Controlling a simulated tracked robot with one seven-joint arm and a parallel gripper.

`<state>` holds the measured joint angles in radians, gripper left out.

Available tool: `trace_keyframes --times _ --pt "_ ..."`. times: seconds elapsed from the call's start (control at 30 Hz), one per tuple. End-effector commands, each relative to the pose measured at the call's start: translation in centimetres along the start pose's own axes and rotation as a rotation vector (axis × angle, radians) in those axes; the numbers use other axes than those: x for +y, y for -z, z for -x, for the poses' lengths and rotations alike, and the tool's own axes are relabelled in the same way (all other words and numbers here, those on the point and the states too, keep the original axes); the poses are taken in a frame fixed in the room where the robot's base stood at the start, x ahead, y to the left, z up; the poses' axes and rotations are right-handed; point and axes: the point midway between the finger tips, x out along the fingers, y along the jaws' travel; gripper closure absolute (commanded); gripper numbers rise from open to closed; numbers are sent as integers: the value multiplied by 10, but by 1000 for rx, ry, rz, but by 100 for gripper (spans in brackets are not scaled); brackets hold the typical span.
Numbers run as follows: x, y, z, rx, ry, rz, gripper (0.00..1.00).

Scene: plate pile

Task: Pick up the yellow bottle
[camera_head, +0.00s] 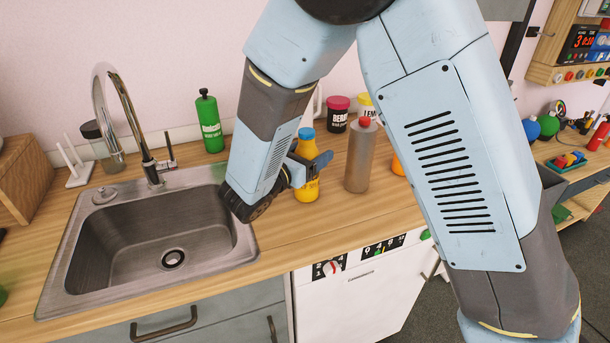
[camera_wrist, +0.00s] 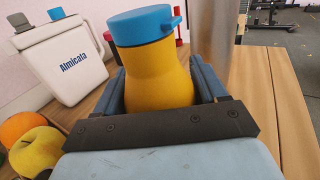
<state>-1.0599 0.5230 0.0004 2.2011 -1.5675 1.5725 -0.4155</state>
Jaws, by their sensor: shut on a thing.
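The yellow bottle (camera_head: 306,190) has a blue cap and stands upright on the wooden counter, right of the sink. In the wrist view the yellow bottle (camera_wrist: 160,80) fills the space between the two blue fingers. My gripper (camera_head: 308,168) is shut on the bottle around its body. It also shows in the wrist view (camera_wrist: 162,92). The bottle's lower part is hidden in the wrist view. I cannot tell whether its base touches the counter.
A grey bottle (camera_head: 358,160) with a red cap stands close on the right. A green bottle (camera_head: 209,124) stands behind the sink (camera_head: 247,240). A white jug (camera_wrist: 62,60), an orange (camera_wrist: 22,126) and a yellow apple (camera_wrist: 38,152) are left in the wrist view.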

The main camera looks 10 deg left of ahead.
Motion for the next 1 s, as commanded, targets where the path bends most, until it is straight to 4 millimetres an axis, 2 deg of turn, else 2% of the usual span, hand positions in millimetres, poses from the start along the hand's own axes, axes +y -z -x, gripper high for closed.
trace_keyframes --times 0.03,0.3,0.67,0.77,0.9,1.0 --pt "0 0 0 0 0 1 77" --pt "-1 0 -1 1 1 2 100" --pt "-1 -4 -1 0 2 -1 100" --pt "0 -12 -1 0 2 -3 100" --pt "-1 -33 -1 -1 3 -5 100" --pt "-6 -51 14 0 0 -5 100"
